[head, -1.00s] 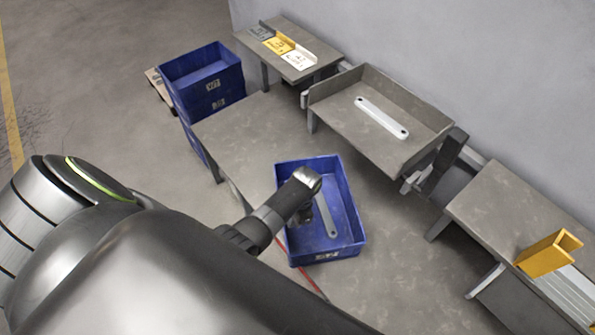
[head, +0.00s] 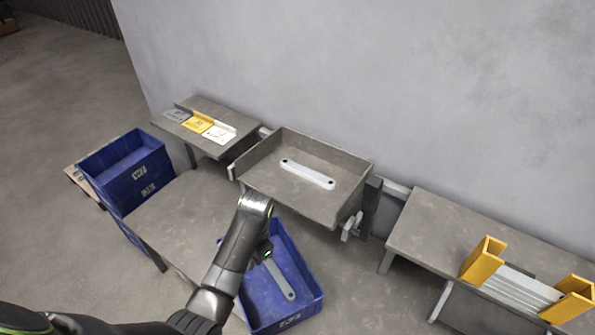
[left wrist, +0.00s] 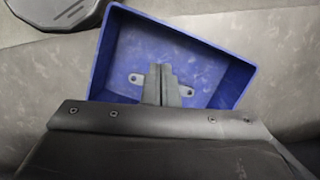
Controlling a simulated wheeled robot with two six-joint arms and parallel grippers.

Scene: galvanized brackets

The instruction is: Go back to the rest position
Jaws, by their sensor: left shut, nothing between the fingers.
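A galvanized bracket (head: 281,282) lies in the bin, partly hidden by my gripper. In the left wrist view the bracket (left wrist: 136,79) shows on both sides of the fingers, below them; the gap cannot be judged. My right gripper is not in view.
Another bracket (head: 308,174) lies in a walled grey tray (head: 262,185). Stacked blue bins (head: 149,179) stand at the left. Yellow holders (head: 483,261) sit on the right table (head: 437,222). A wall closes the back.

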